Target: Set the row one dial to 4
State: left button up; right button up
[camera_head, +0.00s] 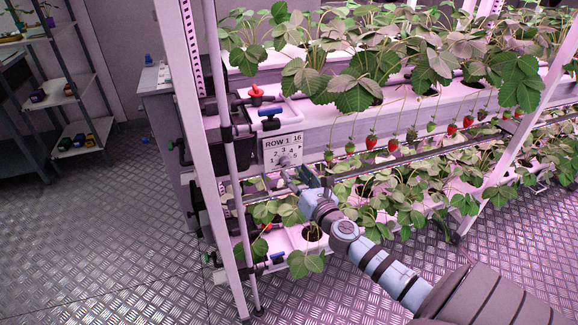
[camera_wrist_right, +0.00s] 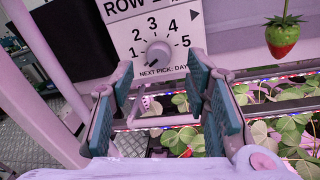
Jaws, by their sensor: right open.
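The row one dial (camera_wrist_right: 158,53) is a grey round knob on a white card with the numbers 1 to 5 around it. Its pointer seems to lean to the lower left, near the 1, but this is hard to tell. The card (camera_head: 282,143) reads ROW 1 in the head view, on the front of the upper rack. My right gripper (camera_wrist_right: 162,92) is open and empty, its blue-padded fingers spread below and either side of the dial. In the head view my right gripper (camera_head: 291,180) is just below the card. My left gripper is out of view.
A red valve handle (camera_head: 256,91) and a blue one (camera_head: 270,113) sit above the card. A rack post (camera_head: 200,130) stands left of it. Strawberries (camera_head: 371,141) hang to the right, one red strawberry (camera_wrist_right: 283,38) close to the card. A light strip runs below.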

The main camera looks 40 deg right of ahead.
aim_at(287, 165)
jog(key=x, duration=0.4)
jog(key=shift+w, duration=0.2)
grip_shut()
jog(key=shift+f, duration=0.1)
